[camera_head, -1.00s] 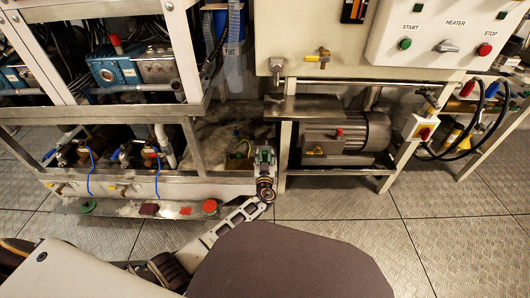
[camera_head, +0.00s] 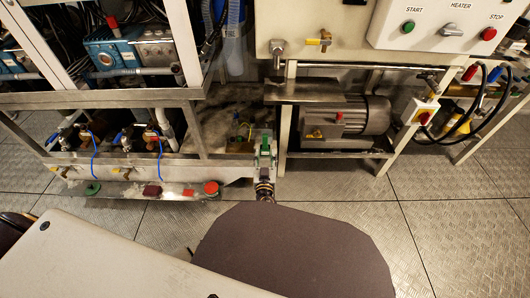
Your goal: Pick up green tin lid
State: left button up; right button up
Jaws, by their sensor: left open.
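A small round green lid (camera_head: 92,188) lies at the left end of the low metal ledge at the foot of the frame. My left gripper (camera_head: 264,148) is well to its right, at the right end of that ledge in front of the frame's corner post. It is open, points away from me and is apart from the lid. Much of my left arm is hidden behind my own body parts. My right gripper is not seen.
A motor (camera_head: 345,118) stands on a shelf to the right. The tiled floor in front is clear.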

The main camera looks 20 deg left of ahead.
aim_at(92, 189)
jog(key=u, duration=1.3)
